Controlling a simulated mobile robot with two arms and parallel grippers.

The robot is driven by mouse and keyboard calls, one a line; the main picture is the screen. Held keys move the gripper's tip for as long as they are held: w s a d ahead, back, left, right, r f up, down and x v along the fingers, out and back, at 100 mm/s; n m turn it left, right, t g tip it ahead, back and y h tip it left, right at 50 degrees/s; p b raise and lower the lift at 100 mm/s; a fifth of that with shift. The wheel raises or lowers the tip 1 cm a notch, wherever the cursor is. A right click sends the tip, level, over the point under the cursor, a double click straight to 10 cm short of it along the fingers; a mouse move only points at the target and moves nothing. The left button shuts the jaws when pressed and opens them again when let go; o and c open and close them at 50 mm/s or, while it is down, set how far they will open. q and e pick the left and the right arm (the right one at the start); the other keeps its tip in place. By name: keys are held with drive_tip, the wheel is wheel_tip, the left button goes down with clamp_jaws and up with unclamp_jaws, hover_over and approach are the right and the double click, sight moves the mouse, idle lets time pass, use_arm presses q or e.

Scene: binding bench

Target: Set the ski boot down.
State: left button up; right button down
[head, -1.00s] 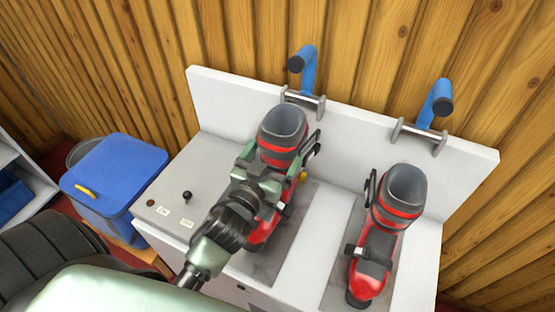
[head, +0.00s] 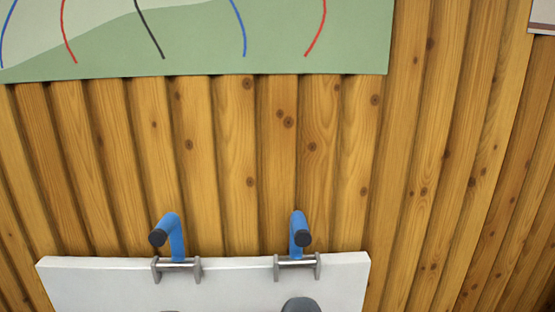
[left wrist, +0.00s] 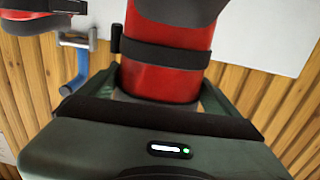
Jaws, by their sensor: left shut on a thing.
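In the left wrist view, my left gripper (left wrist: 160,92) is shut on a red ski boot (left wrist: 168,72) with dark straps. The boot lies between the fingers, and its sole and whatever is under it are out of view. Part of another red and grey boot (left wrist: 32,22) shows at the upper left of that view. My left gripper is not in the head view, and my right gripper is in neither view.
The white back panel (head: 110,288) of the bench stands against a wooden plank wall (head: 220,150). Two blue levers (head: 176,238) (head: 297,236) rise from brackets on its top edge. A green wall picture (head: 200,45) hangs above. The bench top is out of the head view.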

use_arm(q)
drive_tip(key=shift+s+d+r, duration=0.2)
drive_tip(key=shift+s+r, duration=0.05)
drive_tip(key=shift+s, duration=0.4)
drive_tip(key=shift+s+d+r, duration=0.15)
drive_tip(key=shift+s+r, duration=0.05)
drive_tip(key=shift+s, duration=0.4)
